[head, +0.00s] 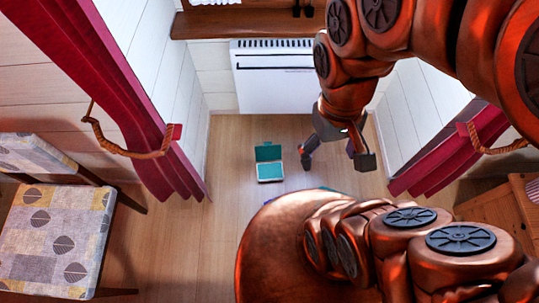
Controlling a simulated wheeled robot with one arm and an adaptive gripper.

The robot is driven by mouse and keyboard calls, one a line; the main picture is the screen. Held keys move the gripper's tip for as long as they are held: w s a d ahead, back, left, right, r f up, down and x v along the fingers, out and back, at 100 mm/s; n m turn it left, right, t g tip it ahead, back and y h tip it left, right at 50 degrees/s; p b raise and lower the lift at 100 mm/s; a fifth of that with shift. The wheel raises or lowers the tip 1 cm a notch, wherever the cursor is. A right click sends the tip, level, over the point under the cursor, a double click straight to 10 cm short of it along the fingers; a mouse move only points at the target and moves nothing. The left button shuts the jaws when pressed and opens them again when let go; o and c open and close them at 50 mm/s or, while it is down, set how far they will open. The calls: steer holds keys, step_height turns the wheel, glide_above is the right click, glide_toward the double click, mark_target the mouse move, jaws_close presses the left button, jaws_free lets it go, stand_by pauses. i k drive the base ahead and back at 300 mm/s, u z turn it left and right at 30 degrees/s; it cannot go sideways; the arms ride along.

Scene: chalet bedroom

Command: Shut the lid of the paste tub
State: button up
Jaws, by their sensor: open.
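The paste tub (270,172), a small white box with a teal inside, rests on the wooden floor near the middle of the head view. Its teal lid (268,153) stands open at the far side, tilted up from the back edge. My gripper (336,160) is just to the right of the tub, pointing down with its fingers spread. Nothing shows between the fingers, and they appear apart from the tub and lid. The height of the fingertips above the floor is hard to judge.
A white radiator (280,75) stands on the back wall under a wooden sill (245,24). Red curtains hang at the left (125,90) and right (450,155). A patterned chair (52,240) is at left. Bare floor (225,195) surrounds the tub's left side.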

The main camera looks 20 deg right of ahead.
mark_target(268, 152)
steer(key=k, duration=0.5)
steer(key=z, duration=0.85)
steer(key=i, duration=0.95)
steer(key=u, duration=1.95)
